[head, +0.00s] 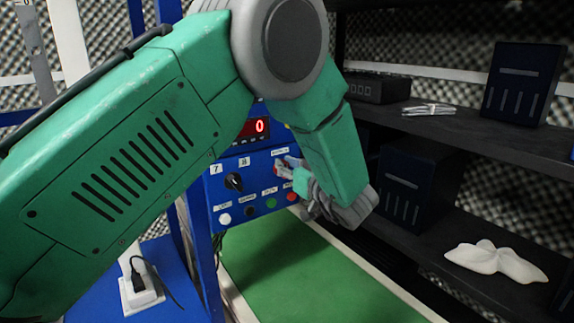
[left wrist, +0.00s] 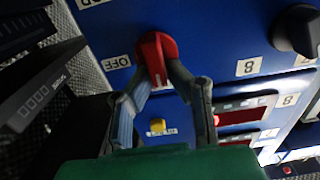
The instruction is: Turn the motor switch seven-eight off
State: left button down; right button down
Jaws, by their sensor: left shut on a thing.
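The blue control panel (head: 262,217) shows in the head view, partly hidden by my left arm. A red switch handle (left wrist: 157,50) sits on it, with an OFF label (left wrist: 116,62) to its left in the left wrist view. My left gripper (left wrist: 160,74) is shut on this red switch, one finger on each side. In the head view the left gripper (head: 287,172) hides most of the switch. A black knob (head: 233,182) with labels 7 and 8 is left of the gripper; it also shows in the left wrist view (left wrist: 296,30). My right gripper is out of view.
A red digital display (head: 260,127) reads 0 above the switches. White, black, green and red buttons line the panel's lower part. A dark shelf (head: 470,130) with boxes stands to the right. A green surface (head: 290,270) lies below the panel.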

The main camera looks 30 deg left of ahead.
pick_arm(q)
jog(key=shift+p, duration=0.5)
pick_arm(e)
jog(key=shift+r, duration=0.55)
pick_arm(q)
jog(key=shift+w+d+f+m+p, duration=0.15)
jog(key=shift+w+f+m+p, duration=0.2)
jog(key=shift+m+p, duration=2.4)
jog(key=shift+w+d+f+m+p, duration=0.2)
jog(key=shift+f+m+p, duration=0.1)
jog(key=shift+m+p, duration=2.45)
jog(key=shift+w+d+f+m+p, duration=0.15)
jog(key=shift+w+f+m+p, duration=0.2)
jog(key=shift+m+p, duration=2.4)
pick_arm(e)
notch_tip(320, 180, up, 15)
jog(key=b, duration=0.1)
jog(key=shift+b, duration=0.3)
pick_arm(q)
jog(key=shift+m, duration=0.85)
jog(key=c, duration=1.6)
grip_release()
jog(key=shift+f, duration=0.1)
jog(key=shift+o, duration=0.2)
jog(key=shift+w, duration=0.15)
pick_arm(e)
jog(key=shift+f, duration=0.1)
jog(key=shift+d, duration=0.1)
